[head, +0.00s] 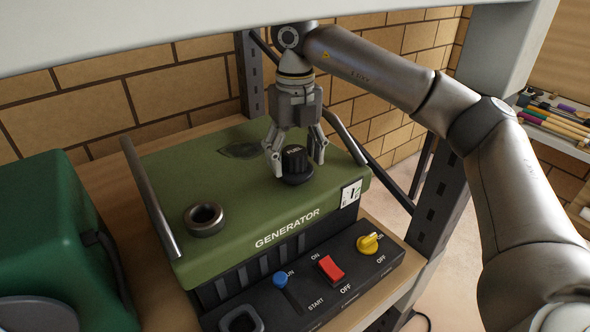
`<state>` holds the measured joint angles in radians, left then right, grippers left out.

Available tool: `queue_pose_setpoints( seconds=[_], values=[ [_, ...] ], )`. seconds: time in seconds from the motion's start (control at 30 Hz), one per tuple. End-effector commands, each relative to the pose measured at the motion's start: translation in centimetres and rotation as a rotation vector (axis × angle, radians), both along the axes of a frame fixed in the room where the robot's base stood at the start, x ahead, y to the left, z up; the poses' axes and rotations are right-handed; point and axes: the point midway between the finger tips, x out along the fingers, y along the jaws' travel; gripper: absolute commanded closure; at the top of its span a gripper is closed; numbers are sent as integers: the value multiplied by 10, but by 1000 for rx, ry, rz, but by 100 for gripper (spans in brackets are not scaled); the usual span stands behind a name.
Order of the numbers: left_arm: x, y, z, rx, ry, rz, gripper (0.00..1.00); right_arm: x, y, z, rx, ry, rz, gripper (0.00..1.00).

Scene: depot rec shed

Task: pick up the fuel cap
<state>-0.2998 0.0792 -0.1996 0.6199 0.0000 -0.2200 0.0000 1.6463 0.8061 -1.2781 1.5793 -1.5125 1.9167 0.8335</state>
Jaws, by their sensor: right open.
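The fuel cap (294,162) is a black ribbed knob on a wider round base. It rests on the green top of the generator (190,158), towards the right. The open filler neck (204,218), a dark metal ring, is on the same top at the front left, apart from the cap. My right gripper (295,160) points down over the cap, with its open fingers on either side of it. I cannot tell whether the fingers touch it. My left gripper is not in view.
A dark green case (55,240) stands left of the generator on the wooden shelf (110,180). Metal handles flank the generator top. The front panel has a blue knob (281,279), red switch (331,268) and yellow knob (368,243). A pale shelf edge (180,30) crosses above.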

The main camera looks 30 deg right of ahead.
Motion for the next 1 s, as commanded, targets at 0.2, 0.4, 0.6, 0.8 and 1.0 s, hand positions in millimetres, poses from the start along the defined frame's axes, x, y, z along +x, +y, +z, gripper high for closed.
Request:
queue_pose_setpoints(
  seconds=[0.2, 0.4, 0.6, 0.8, 1.0],
  values=[
    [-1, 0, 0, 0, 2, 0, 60, 0, 0, 0, 0, 0, 0, 55],
    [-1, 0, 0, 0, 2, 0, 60, 0, 0, 0, 0, 0, 0, 81],
    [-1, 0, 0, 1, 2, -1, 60, 0, 0, 1, 0, 0, 0, 84],
    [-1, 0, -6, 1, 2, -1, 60, 1, 1, 16, 2, -5, 0, 84],
    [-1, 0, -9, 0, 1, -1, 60, 1, 0, 57, 1, -6, -1, 84]
  ],
)
